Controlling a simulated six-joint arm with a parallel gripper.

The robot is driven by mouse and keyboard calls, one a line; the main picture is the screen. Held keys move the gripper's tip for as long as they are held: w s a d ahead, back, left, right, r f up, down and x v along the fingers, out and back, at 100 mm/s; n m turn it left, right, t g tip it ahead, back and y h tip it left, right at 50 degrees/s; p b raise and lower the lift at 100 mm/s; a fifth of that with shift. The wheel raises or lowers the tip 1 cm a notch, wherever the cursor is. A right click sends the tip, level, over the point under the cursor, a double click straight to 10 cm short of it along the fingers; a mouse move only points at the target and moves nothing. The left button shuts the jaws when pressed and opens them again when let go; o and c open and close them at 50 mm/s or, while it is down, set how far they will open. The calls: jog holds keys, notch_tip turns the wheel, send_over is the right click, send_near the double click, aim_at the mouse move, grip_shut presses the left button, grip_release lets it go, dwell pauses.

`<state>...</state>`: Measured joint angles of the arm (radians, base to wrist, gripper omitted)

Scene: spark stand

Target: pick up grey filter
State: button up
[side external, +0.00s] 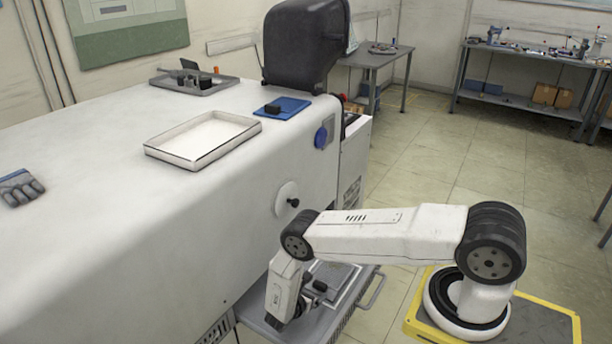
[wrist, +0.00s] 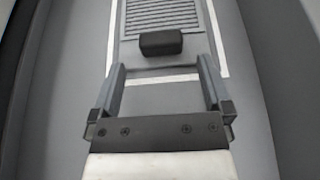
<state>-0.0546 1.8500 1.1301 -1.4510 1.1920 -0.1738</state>
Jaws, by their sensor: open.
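The grey filter (wrist: 160,15) is a flat ridged panel with a black block-shaped handle (wrist: 160,42) at its near end. In the side external view the filter (side external: 334,272) lies flat on a low grey shelf (side external: 338,326) by the white machine. My gripper (wrist: 161,64) is open, with nothing between its fingers in the wrist view. The handle shows just beyond the fingertips, roughly centred between them. In the side external view my gripper (side external: 307,296) is low over the shelf and partly hidden by my arm; I cannot tell its exact height.
The large white machine (side external: 250,220) stands left of my arm, with a round knob (side external: 292,202) on its side. On top are an empty white tray (side external: 203,140), a blue pad (side external: 284,108) and a glove (side external: 20,187). A metal handle (side external: 372,290) sticks out at the shelf's right.

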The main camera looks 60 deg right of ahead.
aim_at(319, 285)
jog(key=shift+x, duration=2.6)
jog(key=c, duration=1.2)
jog(key=shift+o, duration=0.2)
jog(key=shift+r, duration=0.2)
notch_tip(319, 285, up, 18)
jog(key=shift+f, duration=0.15)
